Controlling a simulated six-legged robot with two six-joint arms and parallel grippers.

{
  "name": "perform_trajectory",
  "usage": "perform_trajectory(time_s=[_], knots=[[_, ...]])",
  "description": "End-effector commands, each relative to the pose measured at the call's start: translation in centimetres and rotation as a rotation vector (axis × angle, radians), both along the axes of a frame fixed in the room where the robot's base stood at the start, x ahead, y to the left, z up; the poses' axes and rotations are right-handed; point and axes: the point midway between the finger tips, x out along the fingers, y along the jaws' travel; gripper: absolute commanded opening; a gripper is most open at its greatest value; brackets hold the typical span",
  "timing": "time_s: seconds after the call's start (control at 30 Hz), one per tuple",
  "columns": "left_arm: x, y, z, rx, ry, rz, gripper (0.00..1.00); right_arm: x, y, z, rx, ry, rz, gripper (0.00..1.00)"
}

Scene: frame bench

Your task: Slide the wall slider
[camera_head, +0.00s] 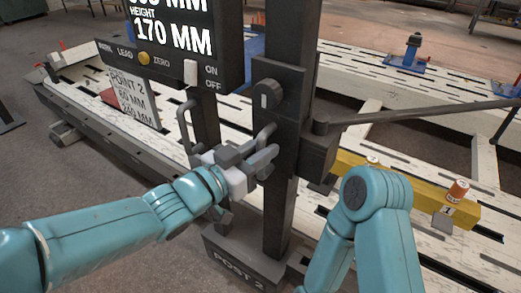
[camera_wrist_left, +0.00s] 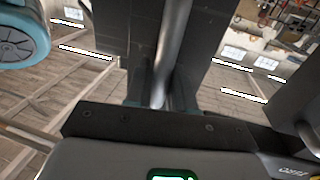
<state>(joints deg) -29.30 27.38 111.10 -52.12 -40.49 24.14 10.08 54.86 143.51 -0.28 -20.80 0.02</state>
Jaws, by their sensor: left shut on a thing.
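In the left wrist view the handle (camera_wrist_left: 173,45) runs down between the fingers (camera_wrist_left: 162,90). My right arm shows at the lower right, but its gripper is out of view.
A display panel (camera_head: 185,45) reads a height of 170 MM, with a zero button and a switch. A second handle (camera_head: 184,125) stands left of the held one. A dark rod (camera_head: 430,112) reaches right from the post. A yellow beam (camera_head: 410,187) lies on the slotted white bench.

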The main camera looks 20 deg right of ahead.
Motion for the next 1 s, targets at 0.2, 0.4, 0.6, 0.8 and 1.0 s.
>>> perform_trajectory(time_s=[0.2, 0.4, 0.6, 0.8, 1.0], knots=[[0.0, 0.0, 0.0, -0.001, -0.002, 0.000, 0.37, 0.0, 0.0, 0.0, 0.000, 0.000, 0.000, 0.43], [0.0, 0.0, 0.0, 0.000, 0.000, 0.000, 0.41, 0.0, 0.0, 0.0, 0.000, 0.000, 0.000, 0.43], [0.0, 0.0, -0.1, 0.001, 0.000, 0.000, 0.41, 0.0, 0.0, 0.0, 0.000, 0.000, 0.000, 0.43], [-0.6, 1.5, 0.0, 0.000, 0.001, 0.003, 0.41, 0.0, 0.0, 0.1, 0.000, 0.000, 0.000, 0.43], [-2.8, 5.9, 0.2, -0.001, 0.000, 0.006, 0.41, 0.0, 0.0, 0.6, 0.000, 0.000, 0.000, 0.43]])
